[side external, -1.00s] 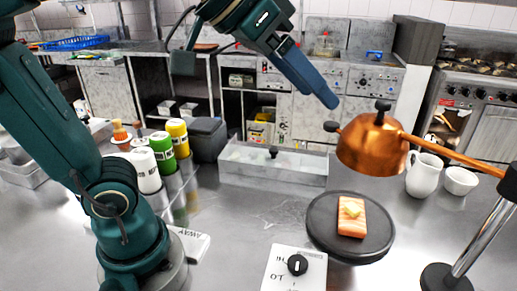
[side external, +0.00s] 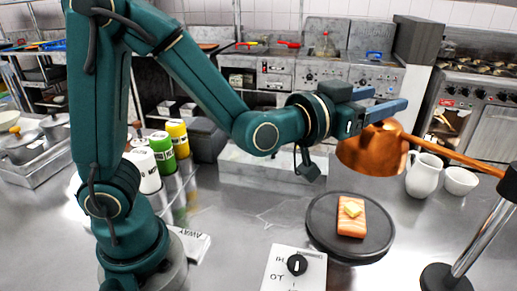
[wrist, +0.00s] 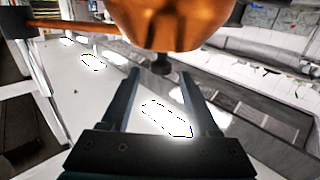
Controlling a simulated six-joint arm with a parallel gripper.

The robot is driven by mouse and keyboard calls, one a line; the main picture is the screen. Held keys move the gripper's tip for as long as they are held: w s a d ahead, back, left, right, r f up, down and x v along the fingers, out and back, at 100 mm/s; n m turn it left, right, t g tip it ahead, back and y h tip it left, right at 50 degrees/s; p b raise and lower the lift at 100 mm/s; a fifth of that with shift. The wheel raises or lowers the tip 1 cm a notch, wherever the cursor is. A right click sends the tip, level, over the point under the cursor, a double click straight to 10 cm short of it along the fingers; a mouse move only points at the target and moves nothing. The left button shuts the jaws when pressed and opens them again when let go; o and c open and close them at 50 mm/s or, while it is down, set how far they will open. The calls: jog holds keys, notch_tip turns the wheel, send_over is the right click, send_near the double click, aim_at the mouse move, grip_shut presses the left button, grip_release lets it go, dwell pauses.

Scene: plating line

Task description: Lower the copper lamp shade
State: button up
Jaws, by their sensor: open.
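The copper lamp shade (side external: 372,153) hangs at the right of centre in the side external view, on a copper arm from a chrome stand. My gripper (side external: 388,98) is at the height of the shade's top, with its fingers pointing right. The shade's upper left is hidden behind it. In the wrist view the shade (wrist: 165,20) fills the top middle, and its dark knob (wrist: 161,64) shows in line with the gap between the fingertips. My gripper (wrist: 160,73) is open; I cannot tell whether the fingers reach around the knob.
A black round plate (side external: 322,235) with salmon (side external: 350,222) and butter sits below the shade. A white dial box (side external: 293,270) stands in front. A white jug (side external: 424,176) and bowl (side external: 460,181) are right; several bottles (side external: 161,150) are left. The lamp stand (side external: 470,248) is at the right edge.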

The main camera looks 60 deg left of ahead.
jog(key=shift+f, duration=0.4)
jog(key=shift+w, duration=2.55)
grip_shut()
